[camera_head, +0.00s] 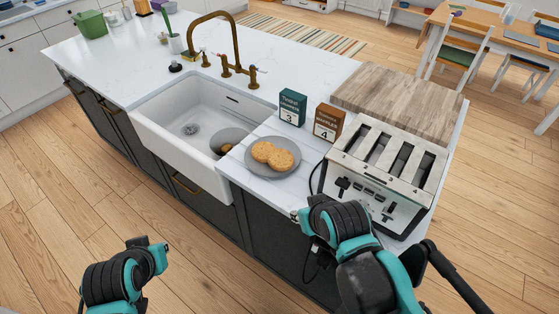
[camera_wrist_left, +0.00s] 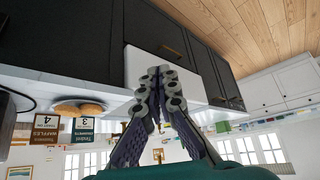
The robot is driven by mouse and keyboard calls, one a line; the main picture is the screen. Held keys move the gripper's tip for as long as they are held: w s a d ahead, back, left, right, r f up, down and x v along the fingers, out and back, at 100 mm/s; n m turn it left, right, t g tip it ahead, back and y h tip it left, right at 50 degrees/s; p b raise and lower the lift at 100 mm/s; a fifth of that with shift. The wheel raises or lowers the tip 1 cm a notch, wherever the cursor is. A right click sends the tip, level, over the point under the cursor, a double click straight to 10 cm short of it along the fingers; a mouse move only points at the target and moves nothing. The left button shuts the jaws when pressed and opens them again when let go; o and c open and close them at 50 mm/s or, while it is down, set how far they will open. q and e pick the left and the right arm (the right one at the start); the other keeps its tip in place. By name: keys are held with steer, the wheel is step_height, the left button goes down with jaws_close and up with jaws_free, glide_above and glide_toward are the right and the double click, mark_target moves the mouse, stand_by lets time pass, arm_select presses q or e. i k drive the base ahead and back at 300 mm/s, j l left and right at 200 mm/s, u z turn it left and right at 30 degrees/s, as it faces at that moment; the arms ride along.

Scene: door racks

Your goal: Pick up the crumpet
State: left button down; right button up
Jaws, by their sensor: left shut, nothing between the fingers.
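Two round golden crumpets, one on the left (camera_head: 262,151) and one on the right (camera_head: 282,160), lie on a grey plate (camera_head: 255,169) on the white counter, right of the sink. They also show upside down at the left of the left wrist view (camera_wrist_left: 91,108). My left gripper (camera_wrist_left: 165,84) is shut and empty in the left wrist view, in front of the dark cabinets and sink front, apart from the crumpets. In the head view my left arm is low at the left, its fingers not visible. My right arm is below the toaster; its fingers are not visible.
A steel toaster (camera_head: 384,178) stands right of the plate. A teal box (camera_head: 292,107) and a brown box (camera_head: 328,122) stand behind it. A wooden board (camera_head: 398,99) lies behind the toaster. The white sink (camera_head: 205,112) holds a grey dish (camera_head: 231,136). Floor before the cabinets is clear.

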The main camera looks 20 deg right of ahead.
mark_target(278, 160)
steer(key=i+j, duration=0.7)
steer(key=j, duration=0.2)
steer(key=z, duration=0.45)
steer(key=i+j+z, duration=0.1)
steer(key=z, duration=0.4)
steer(key=j+z, duration=0.2)
steer(key=z, duration=0.25)
steer(key=j+z, duration=0.1)
steer(key=z, duration=0.35)
